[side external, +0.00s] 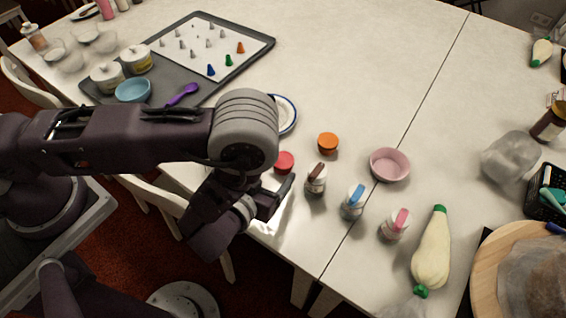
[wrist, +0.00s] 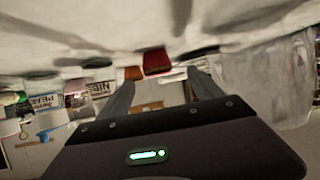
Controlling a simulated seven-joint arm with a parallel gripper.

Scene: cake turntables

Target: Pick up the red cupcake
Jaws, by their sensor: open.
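The red cupcake (side external: 284,162) sits on the white table near its front edge, just beyond my gripper in the side view. In the wrist view, which looks upside down, the red cupcake (wrist: 156,62) appears ahead between the fingertips. My gripper (side external: 283,197) is open and low at the table edge. In the wrist view its two fingers (wrist: 160,78) are spread with nothing held between them. An orange cupcake (side external: 328,143) stands behind and to the right of the red one; it also shows in the wrist view (wrist: 133,73).
Small bottles with brown (side external: 316,180), blue (side external: 353,202) and pink (side external: 395,224) tops stand right of my gripper. A pink bowl (side external: 390,165) is behind them. A blue-rimmed plate (side external: 287,113) is partly hidden by my arm. A grey tray (side external: 262,46) lies at back left.

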